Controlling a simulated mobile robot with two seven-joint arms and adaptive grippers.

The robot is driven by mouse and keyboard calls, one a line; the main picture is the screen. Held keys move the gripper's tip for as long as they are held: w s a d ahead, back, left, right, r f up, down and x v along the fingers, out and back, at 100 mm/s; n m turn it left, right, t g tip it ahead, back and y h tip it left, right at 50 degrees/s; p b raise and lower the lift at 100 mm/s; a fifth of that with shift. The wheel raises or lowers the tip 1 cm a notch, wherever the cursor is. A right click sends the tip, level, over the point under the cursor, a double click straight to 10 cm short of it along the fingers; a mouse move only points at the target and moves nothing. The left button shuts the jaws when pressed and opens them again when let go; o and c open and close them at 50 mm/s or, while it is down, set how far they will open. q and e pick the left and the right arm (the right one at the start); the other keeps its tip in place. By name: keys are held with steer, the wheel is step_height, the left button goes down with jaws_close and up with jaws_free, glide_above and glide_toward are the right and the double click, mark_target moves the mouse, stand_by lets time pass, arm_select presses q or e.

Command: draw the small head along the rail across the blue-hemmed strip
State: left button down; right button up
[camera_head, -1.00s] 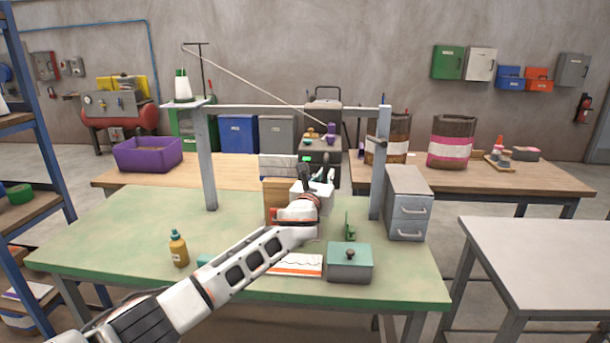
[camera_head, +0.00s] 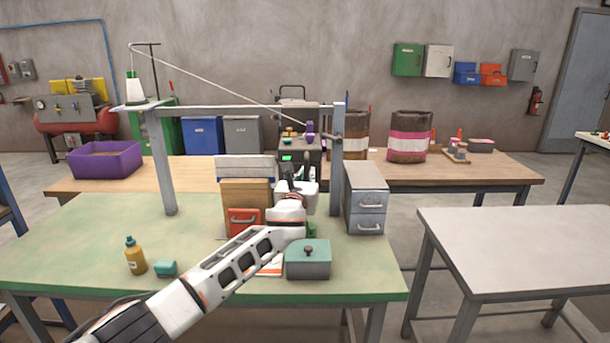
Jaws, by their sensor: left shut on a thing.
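The small head (camera_head: 310,128) is a compact unit with a purple part, hanging by the rail near the right post. The rail (camera_head: 235,109) is the grey beam across the green table. A pale thread runs from the white cone (camera_head: 134,88) down to the head. My left gripper (camera_head: 293,165) reaches up from below and is shut on the small head; the contact itself is mostly hidden by its dark fingers. A whitish panel (camera_head: 245,168) stands left of the gripper under the rail. My right gripper is out of view.
On the green table (camera_head: 80,245) are a mustard bottle (camera_head: 135,257), a teal block (camera_head: 166,268), a teal lidded box (camera_head: 308,260), an orange-fronted box (camera_head: 243,222) and grey drawers (camera_head: 368,205). The right post (camera_head: 337,165) stands close right of the head.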

arm_select(q)
steer(key=c, duration=2.1)
jaws_free()
steer(key=shift+s+d+r, duration=0.1)
steer(key=shift+s+d, duration=0.15)
steer(key=shift+d, duration=0.45)
steer(key=shift+w, duration=0.15)
steer(key=v, duration=1.2)
steer(key=shift+a, duration=0.15)
